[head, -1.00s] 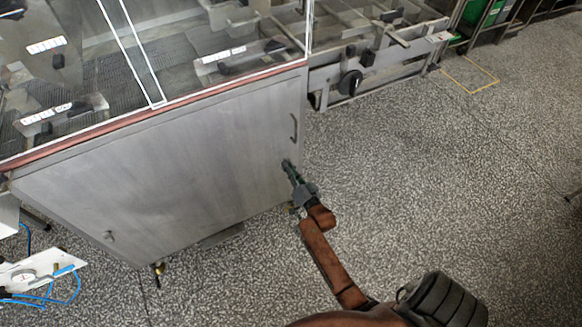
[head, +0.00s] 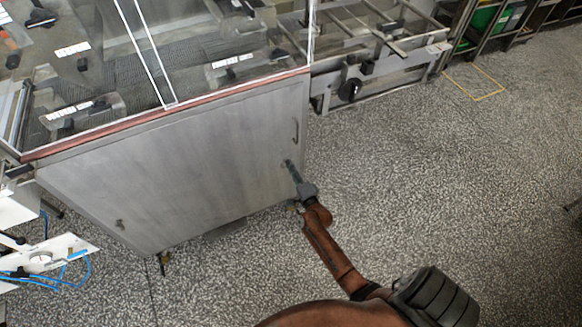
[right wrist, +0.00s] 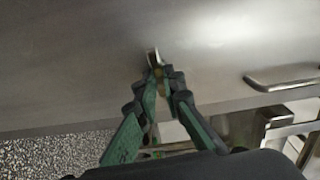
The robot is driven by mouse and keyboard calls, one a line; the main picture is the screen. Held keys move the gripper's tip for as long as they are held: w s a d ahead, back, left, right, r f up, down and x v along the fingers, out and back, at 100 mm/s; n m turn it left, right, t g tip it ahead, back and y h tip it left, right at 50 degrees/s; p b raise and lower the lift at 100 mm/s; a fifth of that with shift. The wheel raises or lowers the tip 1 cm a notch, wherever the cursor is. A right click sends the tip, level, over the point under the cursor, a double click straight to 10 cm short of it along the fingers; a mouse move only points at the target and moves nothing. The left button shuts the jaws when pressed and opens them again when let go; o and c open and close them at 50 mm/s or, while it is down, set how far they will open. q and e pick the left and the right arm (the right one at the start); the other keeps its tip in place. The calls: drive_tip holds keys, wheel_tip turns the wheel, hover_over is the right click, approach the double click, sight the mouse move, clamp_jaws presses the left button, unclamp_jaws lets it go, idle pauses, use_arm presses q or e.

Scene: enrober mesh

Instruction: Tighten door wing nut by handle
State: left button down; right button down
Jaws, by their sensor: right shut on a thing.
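The grey metal door (head: 180,170) of the machine's lower cabinet stands closed against the frame, as far as I can see. Its bar handle (head: 296,130) is near the right edge and also shows in the right wrist view (right wrist: 283,77). My right gripper (head: 290,165) is at the door, just below the handle. In the right wrist view its green and dark fingers (right wrist: 158,76) are shut on the small metal wing nut (right wrist: 153,58), which the fingertips partly cover. Another wing nut (head: 121,224) sits at the door's lower left. My left gripper is out of view.
A clear-walled enclosure (head: 200,50) rises above the door. A white unit with blue hoses (head: 45,256) stands at the lower left. A metal conveyor frame (head: 375,60) extends behind on the right. The speckled floor (head: 450,180) right of my arm is clear.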

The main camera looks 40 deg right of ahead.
drive_tip(key=shift+w+r+m, duration=0.15)
drive_tip(key=shift+r+m, duration=0.15)
drive_tip(key=shift+m, duration=0.3)
drive_tip(key=c, duration=2.1)
unclamp_jaws()
drive_tip(key=shift+f, duration=0.1)
drive_tip(key=shift+o, duration=0.3)
drive_tip(key=shift+f, duration=0.1)
drive_tip(key=shift+f, duration=0.1)
drive_tip(key=v, duration=1.2)
drive_tip(key=shift+f, duration=0.1)
